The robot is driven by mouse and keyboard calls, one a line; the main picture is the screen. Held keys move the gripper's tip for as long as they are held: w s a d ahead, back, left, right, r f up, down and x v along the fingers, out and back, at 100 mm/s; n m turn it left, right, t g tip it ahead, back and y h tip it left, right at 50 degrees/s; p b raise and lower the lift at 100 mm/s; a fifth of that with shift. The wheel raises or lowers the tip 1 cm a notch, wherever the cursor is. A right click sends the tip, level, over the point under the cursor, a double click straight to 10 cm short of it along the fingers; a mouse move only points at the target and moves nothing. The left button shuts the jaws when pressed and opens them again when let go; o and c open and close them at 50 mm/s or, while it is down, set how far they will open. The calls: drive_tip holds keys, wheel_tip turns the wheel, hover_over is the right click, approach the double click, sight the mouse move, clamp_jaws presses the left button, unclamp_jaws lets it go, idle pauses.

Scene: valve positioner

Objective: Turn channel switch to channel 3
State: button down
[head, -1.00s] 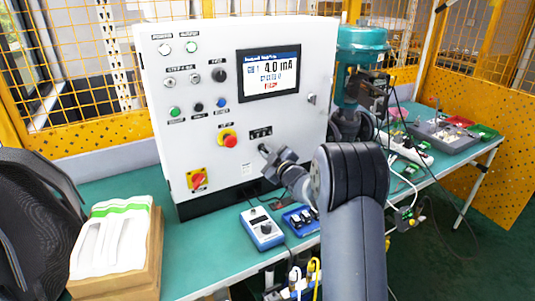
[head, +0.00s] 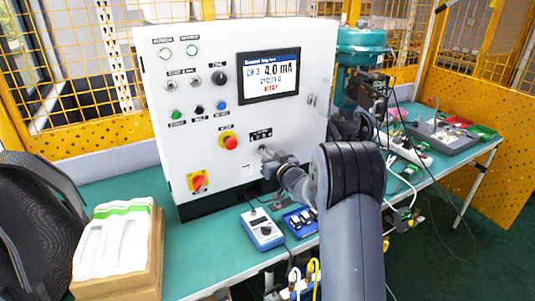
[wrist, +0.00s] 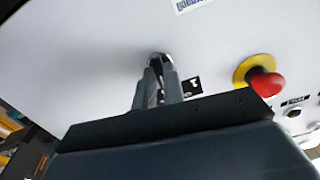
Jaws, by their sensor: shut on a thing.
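The channel switch (wrist: 160,57) is a small knob on the white cabinet front, mostly hidden between my fingers. My gripper (wrist: 158,72) is shut on it; in the head view my gripper (head: 266,152) meets the panel just below a small black label plate (head: 260,134). That label also shows beside the fingers in the wrist view (wrist: 192,86), partly covered. The display (head: 269,75) appears to read CH 3 and 4.0 mA. The knob's pointer is hidden.
A red emergency button (head: 230,142) on a yellow ring sits left of the switch, close to my gripper. A red-yellow rotary switch (head: 197,182) is lower left. A blue handheld device (head: 262,230) lies on the green table (head: 200,262) below.

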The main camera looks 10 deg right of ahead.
drive_tip(key=shift+m, duration=0.7)
drive_tip(key=c, duration=1.5)
unclamp_jaws()
drive_tip(key=b+v, duration=0.1)
drive_tip(key=v, duration=0.9)
drive_tip(key=shift+s+b, duration=0.3)
drive_tip(key=shift+s, duration=0.1)
drive_tip(key=shift+w, duration=0.1)
